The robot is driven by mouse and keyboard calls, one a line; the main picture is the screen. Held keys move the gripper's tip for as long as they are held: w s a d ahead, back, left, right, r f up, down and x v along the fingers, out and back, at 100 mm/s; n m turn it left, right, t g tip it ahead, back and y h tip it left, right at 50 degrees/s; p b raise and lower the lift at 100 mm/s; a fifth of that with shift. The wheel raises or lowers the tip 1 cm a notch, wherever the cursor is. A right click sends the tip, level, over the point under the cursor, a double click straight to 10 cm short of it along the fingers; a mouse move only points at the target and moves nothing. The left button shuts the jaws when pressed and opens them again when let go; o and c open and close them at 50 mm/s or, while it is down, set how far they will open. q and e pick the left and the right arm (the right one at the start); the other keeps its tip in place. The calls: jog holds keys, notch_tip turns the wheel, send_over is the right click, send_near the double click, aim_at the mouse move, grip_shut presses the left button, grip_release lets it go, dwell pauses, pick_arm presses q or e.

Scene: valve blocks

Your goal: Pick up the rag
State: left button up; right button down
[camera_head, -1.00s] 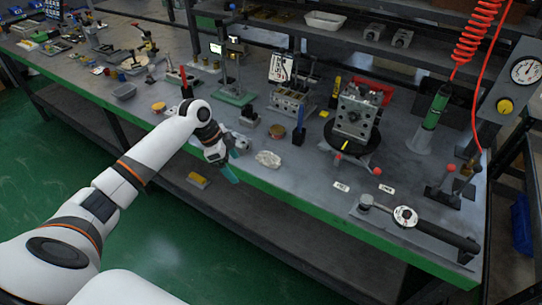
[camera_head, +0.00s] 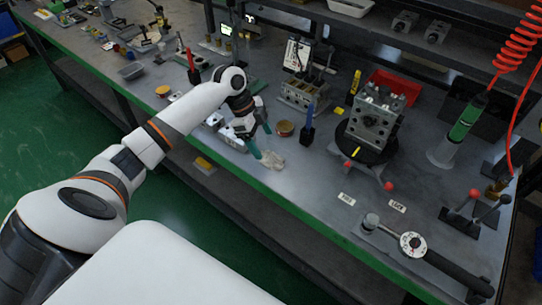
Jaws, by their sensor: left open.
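The rag (camera_head: 273,161) is a small crumpled whitish cloth. It lies on the grey workbench near its green front edge. My left gripper (camera_head: 261,143) comes in from the left with its teal fingers pointing down toward the rag. It is open, and its fingertips are close to the rag's far-left side. I cannot tell whether they touch it. My right gripper is not in view.
A metal valve block (camera_head: 374,118) stands on a round dark base to the right. A blue-handled tool (camera_head: 309,122) and a small round tin (camera_head: 285,128) stand behind the rag. A torque wrench (camera_head: 412,243) lies at the right front. Bench to the rag's right is clear.

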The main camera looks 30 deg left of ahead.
aim_at(268, 153)
pick_arm(q)
jog(key=shift+w+d+f, duration=0.15)
jog(key=shift+d+f, duration=0.05)
jog(key=shift+f, duration=0.45)
jog(key=shift+p+x, duration=0.5)
jog(key=shift+x, duration=1.9)
jog(key=shift+a, duration=0.15)
jog(key=c, duration=1)
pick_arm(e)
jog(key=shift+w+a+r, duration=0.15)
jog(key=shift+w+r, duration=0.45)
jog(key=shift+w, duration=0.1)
